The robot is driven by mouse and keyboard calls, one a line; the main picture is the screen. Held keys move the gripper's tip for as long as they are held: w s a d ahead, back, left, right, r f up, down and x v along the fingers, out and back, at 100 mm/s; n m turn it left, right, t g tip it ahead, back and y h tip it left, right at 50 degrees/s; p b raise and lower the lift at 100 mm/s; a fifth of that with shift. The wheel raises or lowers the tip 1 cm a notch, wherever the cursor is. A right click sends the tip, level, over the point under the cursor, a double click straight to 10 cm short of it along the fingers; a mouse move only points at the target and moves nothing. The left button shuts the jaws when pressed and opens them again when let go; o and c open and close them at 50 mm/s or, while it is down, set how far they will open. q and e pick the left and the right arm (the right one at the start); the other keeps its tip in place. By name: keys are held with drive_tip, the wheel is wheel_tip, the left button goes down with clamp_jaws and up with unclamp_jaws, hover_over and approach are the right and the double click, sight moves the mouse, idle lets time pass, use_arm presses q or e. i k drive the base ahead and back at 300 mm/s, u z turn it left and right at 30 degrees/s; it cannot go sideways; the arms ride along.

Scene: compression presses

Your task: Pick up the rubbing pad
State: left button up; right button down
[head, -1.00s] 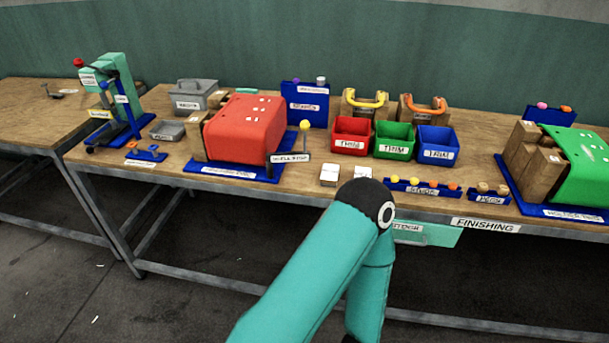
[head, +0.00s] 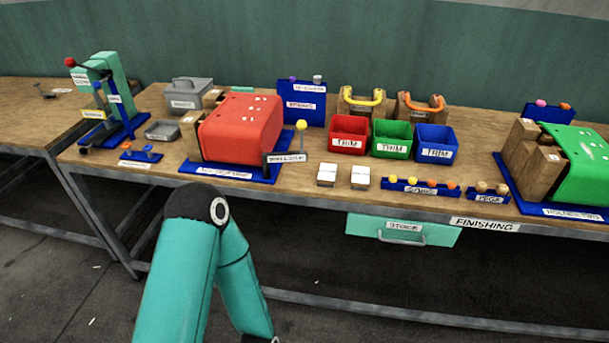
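I cannot tell for sure which object is the rubbing pad. Two small pale blocks with labels, a left one (head: 327,174) and a right one (head: 360,177), lie side by side near the bench's front edge. Their labels are too small to read. One of my teal arms shows in the lower left of the head view, with its dark elbow raised before the bench front. Neither gripper is in view, so I cannot see whether either holds anything.
A red press (head: 240,127) stands left of the pale blocks, with a yellow-knobbed lever (head: 301,126). Red (head: 348,134), green (head: 392,139) and blue (head: 436,143) bins stand behind them. A teal drawer (head: 402,230) hangs below. A green press (head: 580,165) is at right.

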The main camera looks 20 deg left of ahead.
sight(326, 175)
drive_tip(key=u, duration=0.05)
drive_tip(key=i, duration=0.85)
